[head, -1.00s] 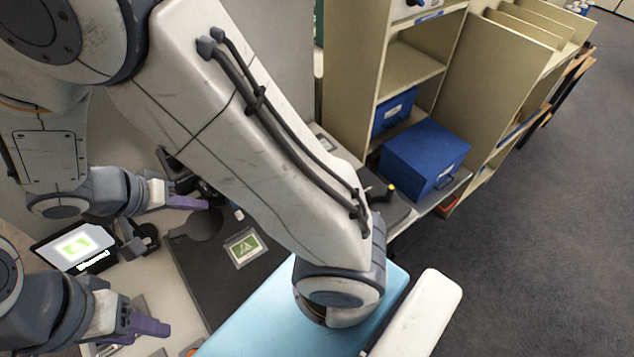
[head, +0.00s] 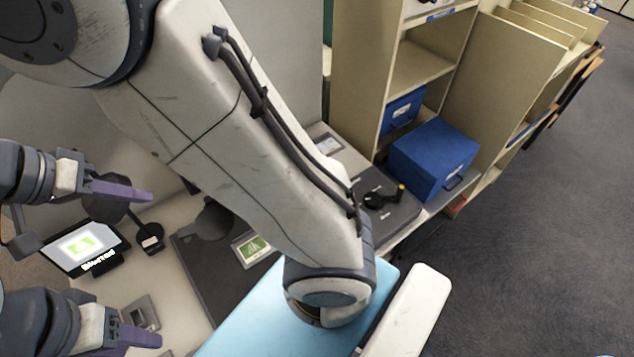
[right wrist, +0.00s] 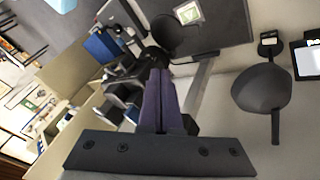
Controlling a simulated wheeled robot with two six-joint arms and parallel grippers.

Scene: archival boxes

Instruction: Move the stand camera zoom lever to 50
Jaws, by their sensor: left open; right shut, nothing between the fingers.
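A black lever-like part with a yellow tip (head: 401,188) sits on a dark grey panel (head: 392,215) right of my large arm link in the head view. I cannot read its scale or setting. The dark stand base (head: 205,275) carries a green picture card (head: 255,247), partly hidden by my arm; the card also shows in the right wrist view (right wrist: 188,12). A small screen (head: 85,246) displays a green image with unreadable text. My left gripper (head: 158,341) is open at the lower left.
A blue box (head: 432,160) stands beside the panel, with beige shelving (head: 500,90) behind. A light blue surface (head: 250,315) lies below my arm. Open carpet (head: 560,250) spreads to the right.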

